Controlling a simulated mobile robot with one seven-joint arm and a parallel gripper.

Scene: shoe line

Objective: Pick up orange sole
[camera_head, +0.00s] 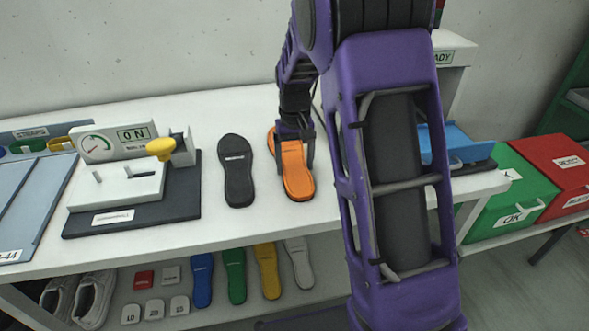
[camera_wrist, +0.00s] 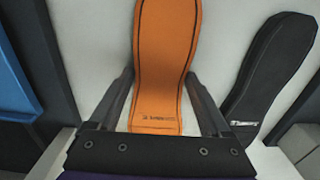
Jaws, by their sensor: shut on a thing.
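The orange sole (camera_head: 296,172) lies on the white table, right of a black sole. In the wrist view the orange sole (camera_wrist: 165,60) runs between my two fingers. My gripper (camera_head: 293,150) comes down from above over the sole's middle, with a finger along each side. In the wrist view my gripper (camera_wrist: 163,100) is shut on the sole. Part of the sole's far end is hidden behind the gripper in the head view. I cannot tell whether the sole is lifted off the table.
The black sole (camera_head: 237,170) lies just left. A press-like device (camera_head: 125,190) with a yellow knob stands further left. A blue fixture (camera_head: 450,145) sits right, partly behind my arm. Green (camera_head: 515,185) and red (camera_head: 555,165) bins stand beyond. Several colored soles lie on the lower shelf.

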